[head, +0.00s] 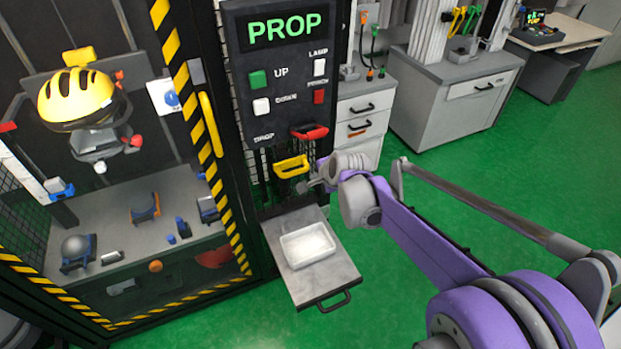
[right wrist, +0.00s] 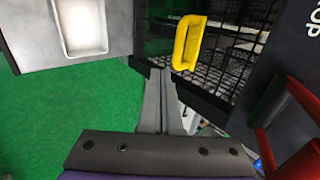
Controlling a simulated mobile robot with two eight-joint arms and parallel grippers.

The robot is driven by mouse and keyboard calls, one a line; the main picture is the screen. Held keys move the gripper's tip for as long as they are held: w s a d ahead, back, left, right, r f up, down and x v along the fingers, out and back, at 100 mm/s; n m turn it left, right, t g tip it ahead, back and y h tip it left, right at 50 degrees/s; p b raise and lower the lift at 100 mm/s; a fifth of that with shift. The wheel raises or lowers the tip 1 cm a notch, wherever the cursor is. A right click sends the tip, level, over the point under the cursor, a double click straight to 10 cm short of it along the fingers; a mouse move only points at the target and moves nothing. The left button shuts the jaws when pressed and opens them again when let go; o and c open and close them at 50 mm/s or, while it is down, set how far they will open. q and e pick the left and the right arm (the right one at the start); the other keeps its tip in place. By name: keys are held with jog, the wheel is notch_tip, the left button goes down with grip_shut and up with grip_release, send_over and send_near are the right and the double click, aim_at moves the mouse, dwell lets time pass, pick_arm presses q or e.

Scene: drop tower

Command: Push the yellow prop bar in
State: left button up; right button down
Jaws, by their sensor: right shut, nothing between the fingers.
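The yellow prop bar (head: 291,167) is a short yellow handle sticking out below the black control panel (head: 262,90). In the right wrist view the yellow bar (right wrist: 188,42) stands in front of a dark mesh. My right gripper (head: 303,186) is just right of and slightly below the bar. In the right wrist view its fingers (right wrist: 160,75) are shut and empty, with their tips left of and below the bar. A small gap shows between them and the bar in that view. My left gripper is in neither view.
The panel display reads PROP. A red lever (head: 310,132) sits just above the bar. A tray shelf (head: 325,275) with a white tray (head: 308,246) juts out below. The caged tower with a yellow helmet (head: 77,97) is left. Green floor is free right of the shelf.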

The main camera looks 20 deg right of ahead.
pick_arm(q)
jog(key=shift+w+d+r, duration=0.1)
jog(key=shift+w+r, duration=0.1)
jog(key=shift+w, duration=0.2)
pick_arm(e)
jog(key=v, duration=0.4)
jog(key=shift+s+d+r, duration=0.1)
jog(key=shift+s+r, duration=0.05)
jog(key=shift+r, duration=0.25)
pick_arm(q)
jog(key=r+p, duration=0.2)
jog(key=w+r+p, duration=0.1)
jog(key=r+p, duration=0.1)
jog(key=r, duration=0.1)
jog(key=shift+p, duration=0.3)
pick_arm(e)
jog(key=s+a+f+n+g, duration=0.1)
jog(key=s+a+n, duration=0.3)
jog(key=s+n, duration=0.4)
jog(key=s+a+f+n+g, duration=0.1)
jog(key=s+a+f+n, duration=0.1)
jog(key=s+n, duration=0.7)
jog(key=s+a, duration=0.1)
jog(key=s, duration=0.7)
jog(key=shift+a+g, duration=0.35)
jog(key=shift+g, duration=0.05)
jog(key=shift+s+f, duration=0.1)
